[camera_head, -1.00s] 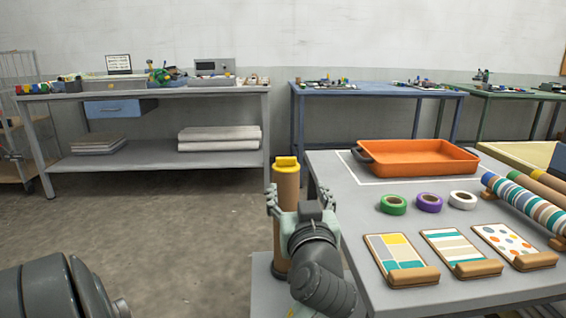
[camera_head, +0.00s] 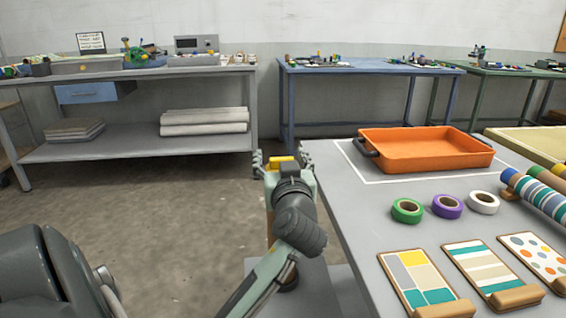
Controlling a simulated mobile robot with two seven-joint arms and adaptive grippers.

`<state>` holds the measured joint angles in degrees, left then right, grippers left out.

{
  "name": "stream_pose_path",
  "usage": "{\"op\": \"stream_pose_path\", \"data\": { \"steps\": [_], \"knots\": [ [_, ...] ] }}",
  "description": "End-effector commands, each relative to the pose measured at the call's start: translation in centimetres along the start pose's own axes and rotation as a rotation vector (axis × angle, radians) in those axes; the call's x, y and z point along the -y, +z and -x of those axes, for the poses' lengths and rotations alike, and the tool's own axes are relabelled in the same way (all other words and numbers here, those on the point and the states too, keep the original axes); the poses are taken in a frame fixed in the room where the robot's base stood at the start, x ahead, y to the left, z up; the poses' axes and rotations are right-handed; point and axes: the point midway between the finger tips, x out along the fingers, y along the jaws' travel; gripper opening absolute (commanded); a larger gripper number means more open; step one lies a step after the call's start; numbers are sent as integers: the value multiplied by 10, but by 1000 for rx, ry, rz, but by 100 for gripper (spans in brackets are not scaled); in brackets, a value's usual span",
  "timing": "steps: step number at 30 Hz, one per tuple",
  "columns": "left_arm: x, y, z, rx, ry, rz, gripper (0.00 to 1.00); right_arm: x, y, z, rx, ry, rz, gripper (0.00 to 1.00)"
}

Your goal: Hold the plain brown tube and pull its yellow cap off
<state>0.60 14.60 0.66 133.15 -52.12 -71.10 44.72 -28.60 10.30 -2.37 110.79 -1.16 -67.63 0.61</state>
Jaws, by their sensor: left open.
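The yellow cap (camera_head: 282,162) shows just above my left gripper, near the left edge of the grey table. Only a narrow strip of the plain brown tube (camera_head: 270,222) shows; my gripper and wrist hide the rest. The tube appears upright. My left gripper (camera_head: 282,157) is open, with one finger on each side of the cap in the picture. I cannot tell whether the fingers touch it. My right gripper is not in view.
The grey table (camera_head: 375,232) on the right bears an orange tray (camera_head: 420,160), tape rolls (camera_head: 447,206), pattern cards (camera_head: 415,283) and striped rolls (camera_head: 540,195). A workbench (camera_head: 150,73) stands behind at left. The floor (camera_head: 160,215) between is clear.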

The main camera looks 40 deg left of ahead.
Motion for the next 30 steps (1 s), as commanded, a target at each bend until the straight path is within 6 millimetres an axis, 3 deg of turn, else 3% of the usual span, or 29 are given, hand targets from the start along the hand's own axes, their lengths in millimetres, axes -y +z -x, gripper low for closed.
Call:
{"op": "stream_pose_path", "data": {
  "steps": [6, 14, 30],
  "knots": [
    [1, 0, -17, 0, -1, 0, 67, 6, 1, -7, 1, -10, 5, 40],
    [0, 0, -18, 1, -1, 1, 67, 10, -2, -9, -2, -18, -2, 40],
    [0, 0, -18, 1, -1, 1, 3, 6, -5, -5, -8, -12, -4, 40]
  ]
}}
